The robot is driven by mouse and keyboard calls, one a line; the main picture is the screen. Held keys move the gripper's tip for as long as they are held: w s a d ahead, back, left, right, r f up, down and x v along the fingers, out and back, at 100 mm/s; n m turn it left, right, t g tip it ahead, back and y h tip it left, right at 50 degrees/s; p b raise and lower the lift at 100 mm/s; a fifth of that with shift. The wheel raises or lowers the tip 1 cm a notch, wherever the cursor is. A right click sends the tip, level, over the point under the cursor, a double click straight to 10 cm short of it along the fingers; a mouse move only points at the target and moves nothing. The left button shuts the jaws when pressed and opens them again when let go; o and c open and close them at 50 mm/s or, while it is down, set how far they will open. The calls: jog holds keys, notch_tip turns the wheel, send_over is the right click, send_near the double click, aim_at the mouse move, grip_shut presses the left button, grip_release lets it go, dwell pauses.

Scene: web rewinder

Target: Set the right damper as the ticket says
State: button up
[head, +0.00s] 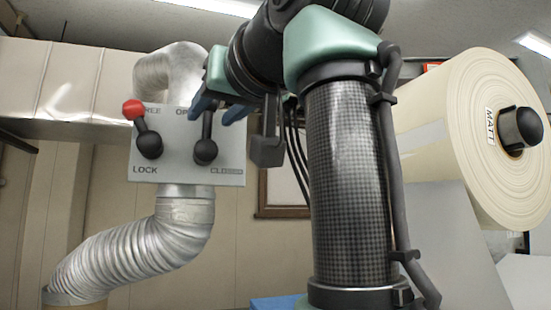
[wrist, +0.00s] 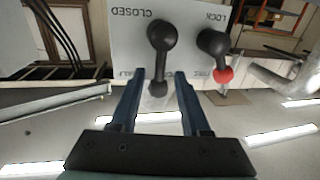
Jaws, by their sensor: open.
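A grey panel (head: 180,172) carries two levers, with FREE and LOCK at the left and OP… and CLOSED, partly covered, at the right. The right lever (head: 206,149) is all black and its handle points up, toward the OP… word. The left lever (head: 148,140) has a red knob and tilts up and left toward FREE. My gripper (head: 214,112) is open at the top of the right lever. In the inverted wrist view, the black lever knob (wrist: 158,89) shows between the two fingers (wrist: 158,76), with gaps at both sides. I see no ticket apart from a MATT label (head: 490,125).
Silver flexible duct (head: 150,245) runs above and below the panel. A large cream roll (head: 455,120) on a black core (head: 520,128) stands at the right, bearing the MATT label. The red-knobbed lever (wrist: 216,55) is close beside my fingers.

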jog(key=shift+x, duration=0.95)
grip_shut()
dwell(0.8)
